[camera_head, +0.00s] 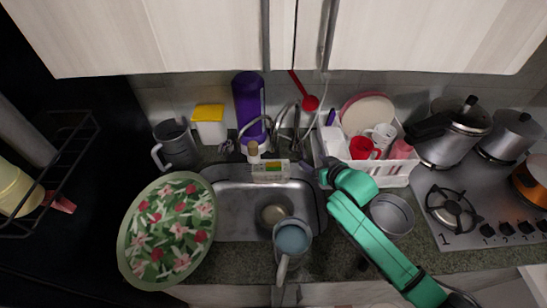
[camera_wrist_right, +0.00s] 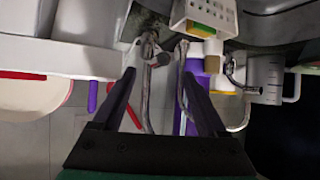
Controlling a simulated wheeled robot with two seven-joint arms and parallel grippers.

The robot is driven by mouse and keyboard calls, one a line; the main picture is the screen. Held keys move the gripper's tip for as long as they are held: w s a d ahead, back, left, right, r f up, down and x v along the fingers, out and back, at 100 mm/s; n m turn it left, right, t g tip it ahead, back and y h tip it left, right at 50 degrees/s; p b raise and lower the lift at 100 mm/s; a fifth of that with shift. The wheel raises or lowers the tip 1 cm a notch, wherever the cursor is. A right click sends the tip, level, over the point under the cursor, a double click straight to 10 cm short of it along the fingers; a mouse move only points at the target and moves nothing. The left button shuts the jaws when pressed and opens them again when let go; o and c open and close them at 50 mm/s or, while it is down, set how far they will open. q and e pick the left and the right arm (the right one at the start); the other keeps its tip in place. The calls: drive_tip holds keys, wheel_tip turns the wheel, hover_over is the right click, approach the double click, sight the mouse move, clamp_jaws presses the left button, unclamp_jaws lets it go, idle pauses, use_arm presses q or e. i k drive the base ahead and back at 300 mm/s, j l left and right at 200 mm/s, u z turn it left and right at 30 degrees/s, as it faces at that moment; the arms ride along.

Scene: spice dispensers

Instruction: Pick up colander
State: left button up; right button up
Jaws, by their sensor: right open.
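A round grey metal bowl (camera_head: 392,214), possibly the colander, sits on the counter in the head view, right of the sink and beside my green right arm. I cannot see holes in it, so I cannot tell for sure. My right gripper (camera_head: 320,173) is over the back right of the sink, by the dish rack, away from the bowl. In the right wrist view its two dark fingers (camera_wrist_right: 157,78) are spread apart with nothing held between them. The faucet pipes show behind them. The bowl is not clearly seen in the wrist view. My left gripper is not in view.
A white dish rack (camera_head: 395,174) holds dishes and mugs. The faucet (camera_head: 256,126), purple bottle (camera_head: 249,105) and grey jug (camera_head: 174,145) stand behind the sink (camera_head: 240,215). A floral plate (camera_head: 167,228), a blue-grey mug (camera_head: 291,240) and the stove (camera_head: 470,205) flank the space.

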sight(272, 207)
drive_tip(key=k+l, duration=0.25)
drive_tip(key=k, duration=0.2)
drive_tip(key=k+l, duration=0.25)
drive_tip(key=k, duration=0.25)
drive_tip(key=k+l, duration=0.3)
drive_tip(key=k, duration=0.15)
